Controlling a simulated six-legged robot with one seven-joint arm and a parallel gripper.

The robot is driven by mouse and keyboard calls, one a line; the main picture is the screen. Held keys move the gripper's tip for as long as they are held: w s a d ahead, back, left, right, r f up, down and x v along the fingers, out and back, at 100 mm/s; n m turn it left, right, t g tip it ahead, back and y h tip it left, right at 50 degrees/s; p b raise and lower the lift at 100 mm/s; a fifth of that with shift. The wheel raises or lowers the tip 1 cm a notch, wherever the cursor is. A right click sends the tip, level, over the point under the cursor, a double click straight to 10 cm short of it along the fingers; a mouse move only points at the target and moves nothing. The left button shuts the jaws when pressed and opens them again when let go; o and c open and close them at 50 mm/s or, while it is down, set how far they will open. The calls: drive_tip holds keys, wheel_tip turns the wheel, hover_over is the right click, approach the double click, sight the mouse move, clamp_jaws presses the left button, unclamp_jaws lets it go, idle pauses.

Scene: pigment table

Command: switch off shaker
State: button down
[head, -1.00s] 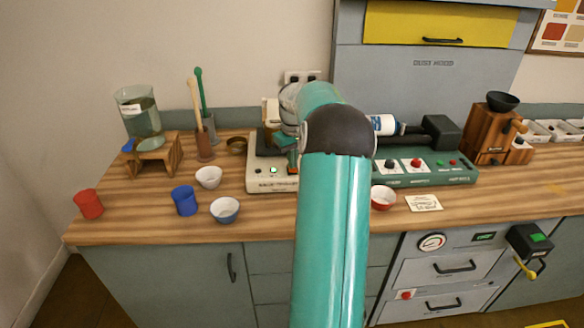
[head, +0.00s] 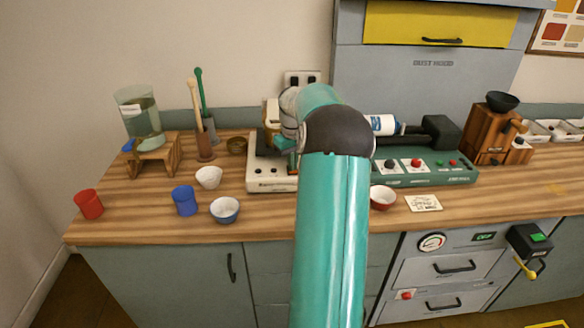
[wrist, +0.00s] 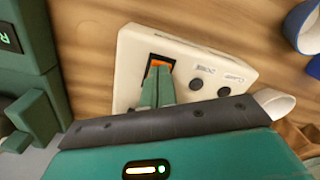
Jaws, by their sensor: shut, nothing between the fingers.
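The cream-white boxed machine, which I take to be the shaker, stands at the back middle of the counter in the head view (head: 262,182). The wrist view shows its front panel (wrist: 135,75) with an orange rocker switch (wrist: 158,63) in a black frame and dark round knobs. My gripper (wrist: 158,84) is shut and empty, its green fingertips over the switch's near part; whether they touch it I cannot tell. In the head view, my arm hides much of the machine and the switch.
A red-and-white bowl (head: 383,198) and a green machine (head: 430,170) with a bottle are right of my arm. On the left are white bowls (head: 208,178), a blue cup (head: 185,201), a red cup (head: 88,204) and a beaker (head: 139,108) on a wooden stand.

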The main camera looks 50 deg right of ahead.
drive_tip(key=shift+r, duration=3.4)
